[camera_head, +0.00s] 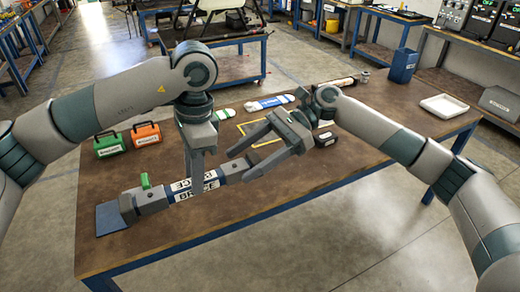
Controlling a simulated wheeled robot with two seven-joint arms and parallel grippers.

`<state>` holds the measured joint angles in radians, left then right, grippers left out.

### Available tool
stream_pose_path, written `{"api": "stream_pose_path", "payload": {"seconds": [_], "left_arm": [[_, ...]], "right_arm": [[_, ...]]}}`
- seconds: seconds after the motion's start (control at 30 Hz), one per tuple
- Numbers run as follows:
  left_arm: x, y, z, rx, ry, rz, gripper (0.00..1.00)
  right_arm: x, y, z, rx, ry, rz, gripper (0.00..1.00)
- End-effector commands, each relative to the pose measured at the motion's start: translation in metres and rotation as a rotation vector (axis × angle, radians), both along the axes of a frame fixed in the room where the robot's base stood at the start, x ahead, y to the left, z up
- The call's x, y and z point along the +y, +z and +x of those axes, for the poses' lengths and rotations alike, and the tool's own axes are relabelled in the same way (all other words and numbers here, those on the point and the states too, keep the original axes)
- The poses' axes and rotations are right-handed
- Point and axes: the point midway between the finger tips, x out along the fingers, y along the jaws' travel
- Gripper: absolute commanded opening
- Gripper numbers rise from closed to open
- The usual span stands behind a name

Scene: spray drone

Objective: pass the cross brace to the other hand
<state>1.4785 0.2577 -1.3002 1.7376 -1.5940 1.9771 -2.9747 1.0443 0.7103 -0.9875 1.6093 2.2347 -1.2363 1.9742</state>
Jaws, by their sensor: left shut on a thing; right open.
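The cross brace (210,190) is a bar with white labels reading BRACE and dark blue sections. It lies low over the near left part of the table, slanting up to the right. My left gripper (197,186) points down from above and is shut on the brace near its labelled middle. My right gripper (238,165) is open, its two fingers pointing left, close to the right end of the brace. I cannot tell whether a finger touches it. A grey block with a green knob (145,181) is at the brace's left end.
The brown table (290,190) has a blue pad (111,217) at its left corner. Green (109,144) and orange (146,135) cases stand at the back left. A white tray (444,106) is at right.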

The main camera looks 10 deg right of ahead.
Motion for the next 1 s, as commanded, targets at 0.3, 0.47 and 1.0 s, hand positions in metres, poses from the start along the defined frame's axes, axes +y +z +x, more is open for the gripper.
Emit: {"api": "stream_pose_path", "payload": {"seconds": [0.3, 0.47, 1.0], "left_arm": [[0.0, 0.0, 0.0, 0.0, 0.0, -0.001, 0.0], [0.0, 0.0, 0.0, 0.0, 0.0, -0.001, 0.0], [0.0, 0.0, 0.0, 0.0, 0.0, -0.001, 0.0]], "right_arm": [[0.041, -0.018, -0.012, 0.0, 0.002, 0.0, 0.62], [0.051, -0.022, -0.014, 0.001, 0.001, 0.0, 0.62], [0.055, -0.024, -0.015, 0.001, 0.0, 0.0, 0.27]]}}
